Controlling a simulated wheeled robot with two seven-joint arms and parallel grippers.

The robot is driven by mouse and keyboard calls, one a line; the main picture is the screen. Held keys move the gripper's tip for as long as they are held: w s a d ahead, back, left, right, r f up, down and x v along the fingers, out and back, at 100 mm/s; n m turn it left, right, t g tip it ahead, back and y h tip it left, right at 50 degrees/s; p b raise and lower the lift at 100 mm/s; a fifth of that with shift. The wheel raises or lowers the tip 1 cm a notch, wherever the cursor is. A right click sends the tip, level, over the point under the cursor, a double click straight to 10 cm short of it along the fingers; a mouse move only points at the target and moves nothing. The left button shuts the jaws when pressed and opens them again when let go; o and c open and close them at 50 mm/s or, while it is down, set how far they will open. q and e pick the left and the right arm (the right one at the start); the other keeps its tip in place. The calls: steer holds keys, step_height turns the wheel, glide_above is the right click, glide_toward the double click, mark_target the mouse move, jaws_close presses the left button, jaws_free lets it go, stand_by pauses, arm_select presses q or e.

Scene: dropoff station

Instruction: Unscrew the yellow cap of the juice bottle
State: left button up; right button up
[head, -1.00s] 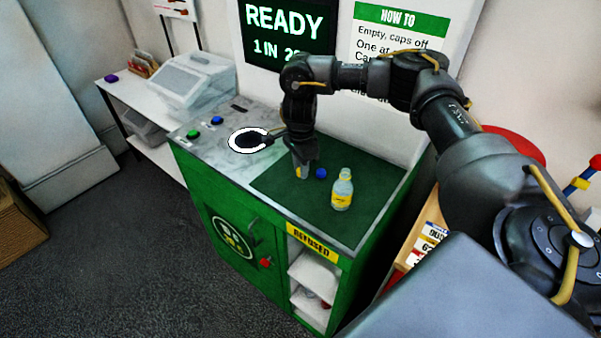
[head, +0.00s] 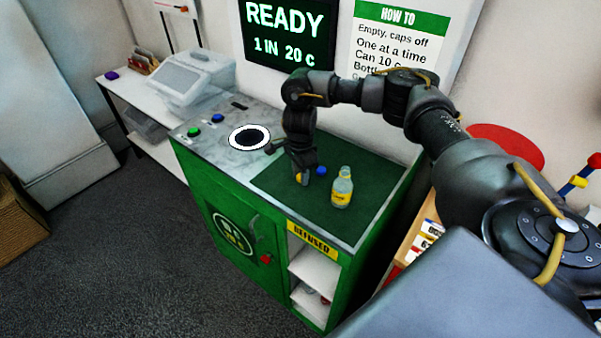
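The juice bottle (head: 342,189) stands upright on the dark green mat. A small yellow piece (head: 299,177), which looks like the cap, is at the fingertips of my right gripper (head: 303,178), left of the bottle. The gripper points down, low over the mat and apart from the bottle. Whether its fingers are shut on the yellow piece is too small to tell. My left gripper is out of view.
A blue cap (head: 321,171) lies on the mat (head: 275,182) between gripper and bottle. A round, white-rimmed hole (head: 249,138) is in the counter to the left. Green (head: 194,132) and blue (head: 217,120) buttons sit at the counter's left end. The mat's front is clear.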

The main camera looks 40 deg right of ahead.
steer(key=shift+o, duration=1.3)
steer(key=shift+r, duration=0.2)
step_height(320, 180, up, 12)
steer(key=b, duration=0.1)
